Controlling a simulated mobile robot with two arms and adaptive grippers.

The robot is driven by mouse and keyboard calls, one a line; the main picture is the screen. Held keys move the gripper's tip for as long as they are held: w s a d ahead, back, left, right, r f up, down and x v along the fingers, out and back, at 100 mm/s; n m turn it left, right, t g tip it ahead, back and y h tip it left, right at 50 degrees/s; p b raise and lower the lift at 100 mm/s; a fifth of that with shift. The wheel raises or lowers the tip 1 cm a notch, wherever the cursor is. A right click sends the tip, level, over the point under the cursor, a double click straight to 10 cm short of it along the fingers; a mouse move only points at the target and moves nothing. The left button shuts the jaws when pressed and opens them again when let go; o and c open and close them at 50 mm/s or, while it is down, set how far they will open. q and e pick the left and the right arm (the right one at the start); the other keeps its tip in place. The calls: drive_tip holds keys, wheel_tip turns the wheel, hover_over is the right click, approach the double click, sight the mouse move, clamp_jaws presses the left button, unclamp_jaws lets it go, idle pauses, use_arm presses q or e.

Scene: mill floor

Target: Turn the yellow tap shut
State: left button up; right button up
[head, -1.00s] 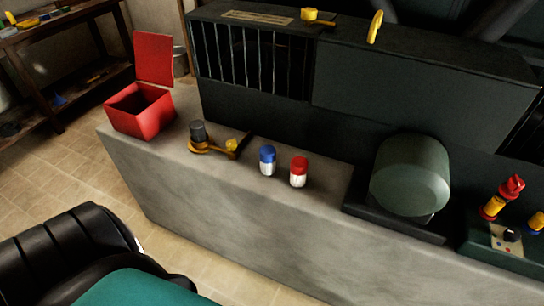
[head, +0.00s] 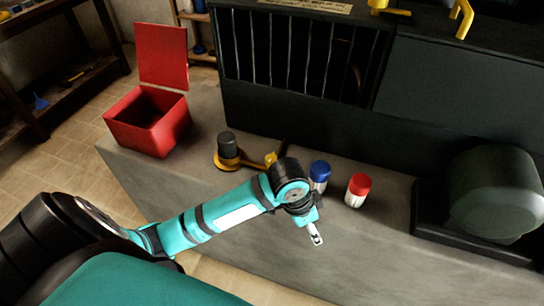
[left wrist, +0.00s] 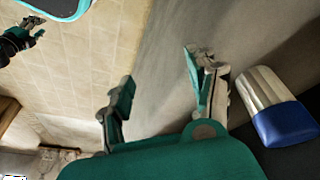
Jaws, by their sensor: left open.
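A yellow piece with a lever-like arm (head: 385,7), which looks like the yellow tap, sits on top of the dark cabinet at the upper edge of the head view, partly cut off. Whether its lever is open or shut I cannot tell. My left gripper (head: 315,238) is over the grey counter, in front of the blue-capped and red-capped jars and well away from that piece. In the left wrist view its fingers (left wrist: 162,92) are spread with nothing between them. A dark, teal-marked hand (left wrist: 20,38), probably my right gripper, shows small at the upper left there.
A blue-capped jar (head: 319,175) is close beside my left gripper; a red-capped jar (head: 357,190) stands to its right. A brass-coloured fitting with a dark knob (head: 228,150), an open red box (head: 148,122) and a green drum (head: 495,195) are also on the counter (head: 370,250). A yellow handle (head: 460,18) rises from the cabinet.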

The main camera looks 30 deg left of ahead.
use_arm(q)
drive_tip(key=w+a+r+g+y, duration=0.1)
drive_tip(key=w+a+r+y, duration=0.1)
drive_tip(key=w+a+r, duration=0.75)
drive_tip(key=n+g, duration=0.1)
approach(271, 158)
drive_tip(key=shift+y, duration=0.3)
drive_tip(key=f, duration=0.6)
drive_tip(key=f+b, duration=0.1)
drive_tip(key=f, duration=0.2)
drive_tip(key=shift+w+d+f, duration=0.1)
drive_tip(key=shift+w+d, duration=0.1)
drive_tip(key=shift+d, duration=0.1)
use_arm(e)
drive_tip(key=shift+w+a+f, duration=0.1)
drive_tip(key=shift+w+f, duration=0.1)
drive_tip(key=shift+f, duration=0.3)
